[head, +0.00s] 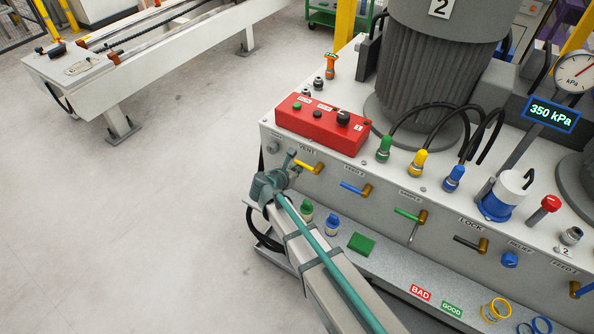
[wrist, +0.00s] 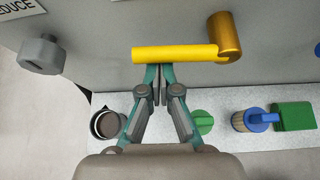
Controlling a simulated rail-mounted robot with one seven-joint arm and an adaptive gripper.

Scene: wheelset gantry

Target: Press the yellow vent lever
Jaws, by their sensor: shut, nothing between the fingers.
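The yellow vent lever (head: 306,167) sits under the VENT label on the front panel of the grey-white machine. In the wrist view the lever (wrist: 175,53) lies level, its free end to the left and its brass pivot (wrist: 225,38) at the right. My gripper (head: 289,163) is at the lever's left part. In the wrist view my gripper (wrist: 157,73) is shut and empty. Its fingertips meet the lever's lower edge in the picture, left of the lever's middle. I cannot tell whether they touch it.
A blue lever (head: 356,189) and a green lever (head: 410,215) are to the right. A grey knob (wrist: 40,54) is left of the vent lever. Below is a ledge with a green cap (wrist: 202,122) and a green block (wrist: 293,116). The gauge display (head: 552,113) reads 350 kPa.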

